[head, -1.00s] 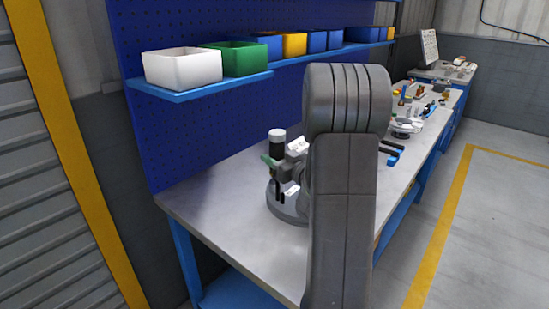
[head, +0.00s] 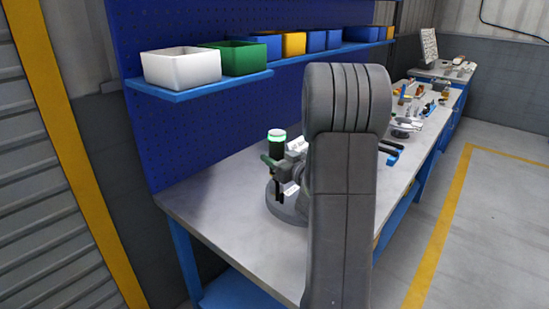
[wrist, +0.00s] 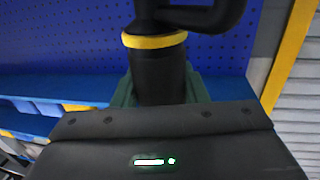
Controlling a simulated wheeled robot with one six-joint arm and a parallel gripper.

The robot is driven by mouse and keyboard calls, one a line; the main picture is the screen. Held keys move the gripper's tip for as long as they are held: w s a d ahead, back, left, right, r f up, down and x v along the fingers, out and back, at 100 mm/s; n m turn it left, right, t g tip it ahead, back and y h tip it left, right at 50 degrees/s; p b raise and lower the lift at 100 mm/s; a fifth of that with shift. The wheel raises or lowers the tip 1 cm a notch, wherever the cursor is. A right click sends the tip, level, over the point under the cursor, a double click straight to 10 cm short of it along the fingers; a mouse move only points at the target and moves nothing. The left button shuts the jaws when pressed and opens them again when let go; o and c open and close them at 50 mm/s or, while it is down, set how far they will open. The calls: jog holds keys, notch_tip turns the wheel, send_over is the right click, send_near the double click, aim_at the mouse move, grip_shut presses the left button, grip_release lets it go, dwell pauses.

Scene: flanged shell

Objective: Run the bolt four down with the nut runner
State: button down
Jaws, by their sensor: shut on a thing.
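The nut runner (head: 277,146) is a dark upright cylinder with a pale top and a glowing green ring. In the wrist view its black body (wrist: 158,82) with a yellow band fills the upper middle. My gripper (head: 270,161), with green fingers, is shut around the nut runner's body. The grey round flanged shell (head: 287,209) sits on the bench under the tool. The tool's lower end is over the shell's near left part. Bolt four and the contact between tool and bolt are too small or hidden to tell. My arm hides the shell's right side.
The grey bench top (head: 215,208) is clear left of the shell. A blue shelf (head: 200,91) with a white bin (head: 182,70), a green bin (head: 240,58) and others hangs above. Small parts and tools lie farther along the bench, behind my arm.

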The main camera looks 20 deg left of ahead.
aim_at(275, 139)
jog(key=shift+d+r+p, duration=0.15)
jog(key=shift+r+p, duration=0.9)
jog(key=shift+r, duration=1)
jog(key=shift+r+p, duration=0.65)
jog(key=shift+r, duration=0.35)
